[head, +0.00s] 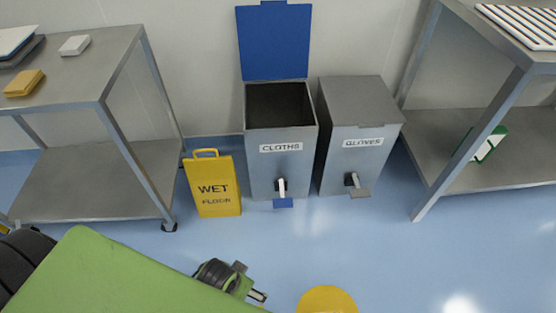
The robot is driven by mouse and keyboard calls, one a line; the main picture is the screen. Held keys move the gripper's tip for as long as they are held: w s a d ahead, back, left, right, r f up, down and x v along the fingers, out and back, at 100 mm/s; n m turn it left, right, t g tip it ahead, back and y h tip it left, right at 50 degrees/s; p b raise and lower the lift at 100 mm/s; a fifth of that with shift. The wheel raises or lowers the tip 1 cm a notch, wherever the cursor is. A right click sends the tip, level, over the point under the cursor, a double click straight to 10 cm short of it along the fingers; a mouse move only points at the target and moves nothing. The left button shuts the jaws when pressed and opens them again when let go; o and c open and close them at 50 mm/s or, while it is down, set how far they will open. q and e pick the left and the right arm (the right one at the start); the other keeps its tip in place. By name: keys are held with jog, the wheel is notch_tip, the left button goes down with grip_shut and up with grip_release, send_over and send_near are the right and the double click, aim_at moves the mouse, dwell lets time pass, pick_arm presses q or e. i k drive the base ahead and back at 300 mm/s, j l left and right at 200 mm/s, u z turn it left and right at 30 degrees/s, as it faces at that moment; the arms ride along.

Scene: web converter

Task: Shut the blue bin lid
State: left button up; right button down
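The blue bin lid (274,42) stands upright, open, at the back of the grey bin labelled CLOTHS (281,166). The bin's dark inside shows below the lid. A blue pedal (283,203) sticks out at the foot of this bin. My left gripper (251,283) is low in the picture, in front of the bin and well apart from the lid. It is partly hidden by my green arm, and I cannot tell whether it is open or shut. My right gripper is not in view.
A grey bin labelled GLOVES (361,150), with its grey lid shut, stands just right. A yellow wet floor sign (212,187) stands just left. Steel tables (95,75) (460,130) flank both sides.

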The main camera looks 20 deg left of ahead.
aim_at(273, 40)
jog(key=z, duration=0.3)
jog(key=j+z, duration=0.45)
jog(key=j, duration=0.2)
jog(key=j+z, duration=0.5)
jog(key=j, duration=0.15)
jog(key=k, duration=0.05)
